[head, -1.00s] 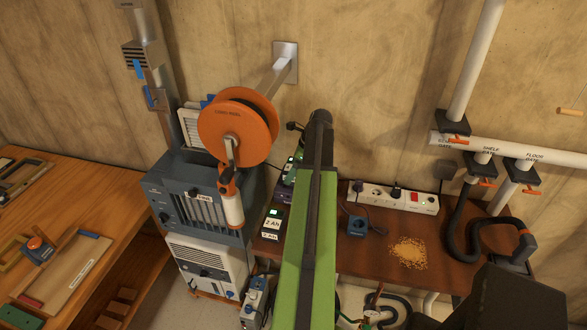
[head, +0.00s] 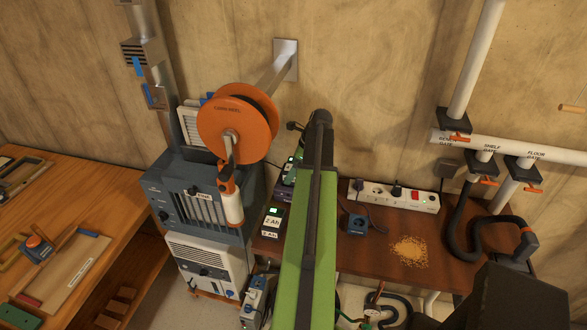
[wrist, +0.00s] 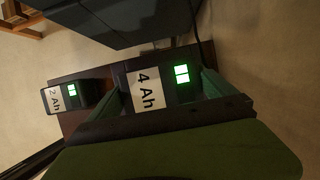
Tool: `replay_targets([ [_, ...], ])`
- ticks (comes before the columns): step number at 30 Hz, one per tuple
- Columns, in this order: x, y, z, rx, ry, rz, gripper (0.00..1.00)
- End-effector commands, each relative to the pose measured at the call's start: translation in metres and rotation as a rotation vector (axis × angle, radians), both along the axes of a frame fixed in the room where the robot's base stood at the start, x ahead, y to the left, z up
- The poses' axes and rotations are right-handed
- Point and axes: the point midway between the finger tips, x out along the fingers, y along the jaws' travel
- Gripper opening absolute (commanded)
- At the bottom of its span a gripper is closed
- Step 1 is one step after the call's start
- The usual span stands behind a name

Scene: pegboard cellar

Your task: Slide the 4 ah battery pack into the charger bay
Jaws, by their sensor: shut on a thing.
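The 4 Ah battery pack (wrist: 146,89) is dark, with a white label and lit green squares, in the middle of the wrist view. My gripper (wrist: 170,90) is shut on it, with a green finger at either side. I cannot make out the charger bay clearly; dark gear with a green light (head: 289,168) is partly behind my arm.
An orange cord reel (head: 238,130) hangs on a wall bracket, beside a blue-grey machine (head: 203,197). A power strip (head: 395,196), a blue plug block (head: 356,224) and sawdust (head: 410,250) lie on the brown bench (head: 385,268) to the right. A wooden workbench (head: 110,262) stands left.

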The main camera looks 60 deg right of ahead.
Motion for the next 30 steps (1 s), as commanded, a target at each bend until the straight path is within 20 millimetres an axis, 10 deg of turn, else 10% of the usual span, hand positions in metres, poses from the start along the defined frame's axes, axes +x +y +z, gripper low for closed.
replay_targets([
  [10,0.000,0.000,-0.005,0.000,-0.001,0.000,0.59],
  [11,0.000,0.000,-0.004,0.000,-0.001,0.000,0.97],
  [12,0.000,0.000,-0.004,0.000,-0.001,0.000,1.00],
  [30,0.000,0.000,0.011,0.000,0.000,0.000,1.00],
])
